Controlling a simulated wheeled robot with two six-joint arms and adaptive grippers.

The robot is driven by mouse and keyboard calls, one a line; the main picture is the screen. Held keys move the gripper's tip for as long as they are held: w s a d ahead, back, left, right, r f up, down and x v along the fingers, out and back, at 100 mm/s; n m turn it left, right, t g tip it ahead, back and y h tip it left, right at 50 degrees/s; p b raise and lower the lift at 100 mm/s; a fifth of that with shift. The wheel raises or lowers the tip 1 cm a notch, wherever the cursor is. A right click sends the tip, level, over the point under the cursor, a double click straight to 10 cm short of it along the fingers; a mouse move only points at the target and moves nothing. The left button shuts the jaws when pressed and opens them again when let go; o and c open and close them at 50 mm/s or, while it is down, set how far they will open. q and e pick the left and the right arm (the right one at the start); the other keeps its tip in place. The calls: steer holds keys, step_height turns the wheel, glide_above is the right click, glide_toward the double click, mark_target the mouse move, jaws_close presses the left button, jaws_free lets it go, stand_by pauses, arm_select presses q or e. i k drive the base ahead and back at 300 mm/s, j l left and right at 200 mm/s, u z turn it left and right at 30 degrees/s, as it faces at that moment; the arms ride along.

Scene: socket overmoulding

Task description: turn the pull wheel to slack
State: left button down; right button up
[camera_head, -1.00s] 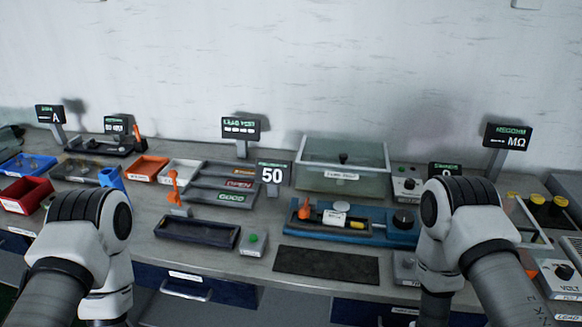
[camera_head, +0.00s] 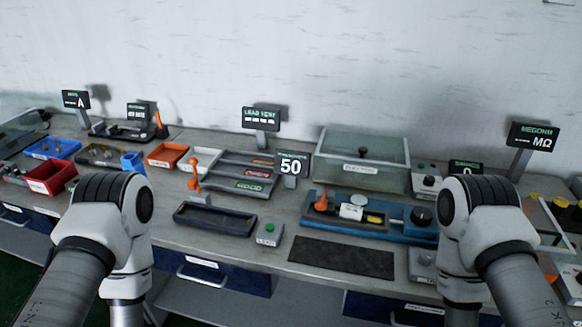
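A blue fixture (camera_head: 390,232) lies on the right half of the bench. A black round knob (camera_head: 421,215) stands at its right end, close to my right arm; I take it for the pull wheel, but its setting is too small to read. An orange piece (camera_head: 321,202), a white labelled block and a yellow part sit on the same fixture.
A clear lidded box (camera_head: 362,178) stands behind the fixture, and a dark mat (camera_head: 342,258) lies in front. A black tray (camera_head: 214,219) and a green-button box (camera_head: 269,233) are left of it. Red (camera_head: 50,177) and blue bins stand far left. A megohm display (camera_head: 532,135) stands right.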

mark_target(420, 216)
steer(key=z, duration=0.9)
